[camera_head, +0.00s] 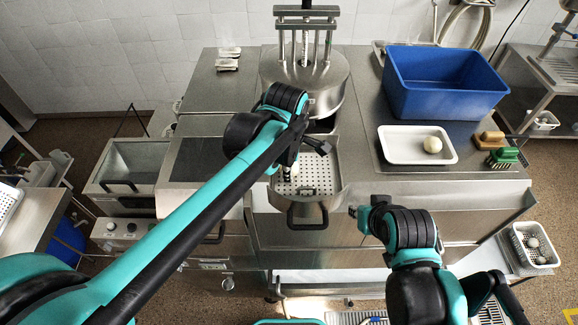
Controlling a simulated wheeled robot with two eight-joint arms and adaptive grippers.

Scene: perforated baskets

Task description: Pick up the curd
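A round, cream-white lump that looks like the curd (432,145) sits in a white tray (402,157) on the steel worktop at right. My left gripper (303,162) is over the perforated steel basket (318,184) in the middle, well left of that lump. A small pale patch shows beside its fingers, but I cannot tell what it is. My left arm hides part of the basket, and the finger gap is unclear. My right gripper (357,212) is in front of the counter, below and left of the white tray. Its fingers are too small to read.
A blue bin (445,85) stands behind the white tray. A wooden-backed brush (488,139) and a green brush (503,157) lie right of it. A steel press (305,75) rises behind the basket. A white basket with round lumps (533,246) is at lower right.

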